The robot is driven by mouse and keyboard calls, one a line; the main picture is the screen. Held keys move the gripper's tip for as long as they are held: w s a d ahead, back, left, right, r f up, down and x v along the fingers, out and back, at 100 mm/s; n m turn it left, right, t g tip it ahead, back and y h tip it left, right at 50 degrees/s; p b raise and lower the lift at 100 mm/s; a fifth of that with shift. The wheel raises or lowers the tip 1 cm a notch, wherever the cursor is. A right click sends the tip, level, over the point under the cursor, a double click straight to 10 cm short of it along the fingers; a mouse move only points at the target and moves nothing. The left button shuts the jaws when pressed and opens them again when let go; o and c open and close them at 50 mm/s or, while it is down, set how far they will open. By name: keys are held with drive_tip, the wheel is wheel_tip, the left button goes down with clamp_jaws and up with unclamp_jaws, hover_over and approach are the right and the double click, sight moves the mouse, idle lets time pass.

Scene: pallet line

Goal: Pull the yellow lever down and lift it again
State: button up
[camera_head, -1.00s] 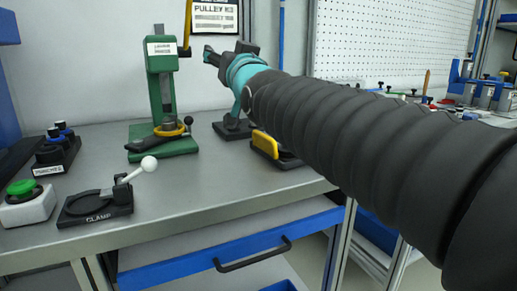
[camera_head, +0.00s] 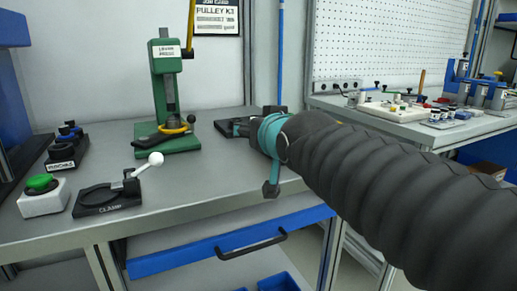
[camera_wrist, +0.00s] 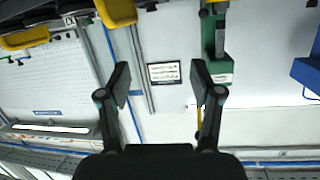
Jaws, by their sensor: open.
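The yellow lever (camera_head: 190,28) stands upright at the right side of the green lever press (camera_head: 165,85); its top is cut off by the picture edge. In the wrist view, which looks upside down, the press (camera_wrist: 217,68) is at upper right, and a thin part of the yellow lever (camera_wrist: 199,118) shows by the right finger. My gripper (camera_wrist: 161,82) is open with nothing between its fingers. It is apart from the lever. In the head view my arm reaches over the bench right of the press, and the fingers are mostly hidden behind my wrist.
On the bench (camera_head: 215,190) are a clamp with a white-knobbed handle (camera_head: 110,195), a green button box (camera_head: 43,196) and a black switch box (camera_head: 66,150). A pulley sign (camera_head: 217,17) hangs behind. A second bench with parts (camera_head: 400,110) stands at right.

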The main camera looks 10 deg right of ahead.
drive_tip(key=shift+g, duration=0.6)
drive_tip(key=shift+s+d+f, duration=0.25)
drive_tip(key=shift+s+f, duration=0.45)
drive_tip(key=shift+f, duration=0.05)
drive_tip(key=shift+s+d+f, duration=0.25)
drive_tip(key=shift+s+f, duration=0.4)
drive_tip(key=shift+f, duration=0.1)
